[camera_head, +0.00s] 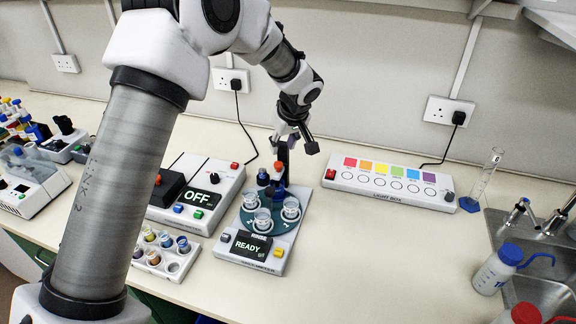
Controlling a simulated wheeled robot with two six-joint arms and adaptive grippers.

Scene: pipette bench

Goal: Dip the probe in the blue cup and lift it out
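The meter (232,256) stands mid-bench, its screen showing READY under a RINSE label. Its teal round platform (244,217) carries three clear cups: a back left cup (250,201), a front cup (263,219) and a right cup (291,208). Their contents look pale; I cannot tell which is the blue cup. A dark upright post (283,157) rises behind them, near a red-topped part (280,167); I cannot make out the probe tip. My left gripper (295,141) hangs behind and above the post, its fingers apart, apparently empty. My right gripper is out of view.
Left of the meter are an OFF device (226,178) and a rack of small coloured pots (154,270). A light box (390,181), glass cylinder (486,174) and wash bottle (494,273) beside the sink are right. Bench right of the meter is clear.

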